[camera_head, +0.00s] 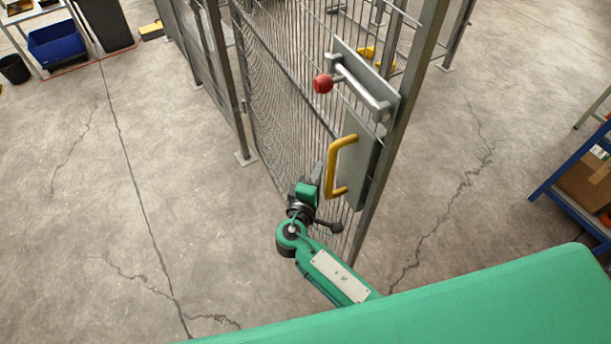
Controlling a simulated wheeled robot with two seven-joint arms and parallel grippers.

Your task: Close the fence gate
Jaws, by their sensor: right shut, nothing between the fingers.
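The fence gate (290,110) is a grey wire-mesh panel in a metal frame, upright in the middle of the head view. A yellow handle (333,170) is fixed to a grey plate on its near edge. Above it is a latch bar with a red knob (322,83). My right gripper (318,172) is shut and empty, close to the left of the yellow handle and in front of the mesh. I cannot tell whether it touches the handle or the mesh. My left gripper is out of view.
A fence post (232,100) with a floor plate stands left of the gate. A blue-framed shelf with a cardboard box (585,182) stands at the right. A blue bin (56,45) and a black bucket (14,69) are at the far left. Cracked concrete floor lies open on both sides.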

